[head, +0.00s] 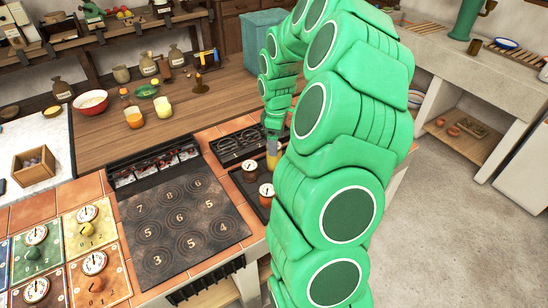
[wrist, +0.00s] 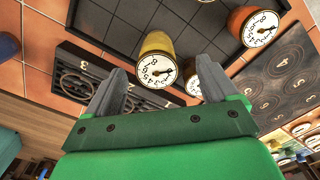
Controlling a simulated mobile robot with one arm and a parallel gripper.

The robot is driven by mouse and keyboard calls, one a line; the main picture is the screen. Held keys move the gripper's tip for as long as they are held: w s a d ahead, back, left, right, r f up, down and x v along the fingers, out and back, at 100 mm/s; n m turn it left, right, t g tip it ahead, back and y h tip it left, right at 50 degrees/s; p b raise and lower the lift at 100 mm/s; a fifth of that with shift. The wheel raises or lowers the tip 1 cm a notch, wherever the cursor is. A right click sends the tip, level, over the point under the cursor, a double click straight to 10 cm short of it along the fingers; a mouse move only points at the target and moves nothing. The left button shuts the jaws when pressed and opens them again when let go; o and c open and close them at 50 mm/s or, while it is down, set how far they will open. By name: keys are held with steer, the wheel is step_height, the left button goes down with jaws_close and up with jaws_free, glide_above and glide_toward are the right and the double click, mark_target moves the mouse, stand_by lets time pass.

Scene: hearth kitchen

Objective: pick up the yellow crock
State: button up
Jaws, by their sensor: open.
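The yellow crock (wrist: 157,44) has a white dial on its end and stands on a dark tiled panel in the wrist view. In the head view the yellow crock (head: 273,160) shows just below my gripper (head: 273,141), partly hidden by my green arm. In the wrist view my gripper (wrist: 161,68) is open and empty, with a finger on each side of the crock's dial end. I cannot tell whether either finger touches it.
Brown crocks with dials stand close by, one (head: 250,172) beside the yellow crock and another (head: 266,194) nearer. A black grille (head: 238,145) lies behind, and a numbered hob (head: 185,222) is to the left. Yellow cups (head: 134,118) stand on the wooden counter (head: 105,150).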

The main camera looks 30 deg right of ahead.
steer(key=shift+w+d+f, duration=0.1)
steer(key=shift+d+f, duration=0.05)
steer(key=shift+f, duration=1.1)
steer(key=shift+w+a+f, duration=0.15)
steer(key=shift+w+f, duration=0.05)
steer(key=shift+f, duration=1.15)
steer(key=shift+w+a+f, duration=0.1)
steer(key=shift+w+f, duration=0.1)
steer(key=shift+f, duration=1.15)
steer(key=c, duration=1.4)
steer(key=shift+r, duration=0.15)
steer(key=shift+c, duration=0.2)
steer(key=shift+r, duration=0.6)
steer(key=s+a+r, duration=0.2)
steer(key=s+r, duration=0.3)
steer(key=s, duration=0.1)
steer(key=s+a+r, duration=0.3)
steer(key=s+r, duration=0.3)
steer(key=shift+s+a+r, duration=0.3)
steer(key=shift+s, duration=0.1)
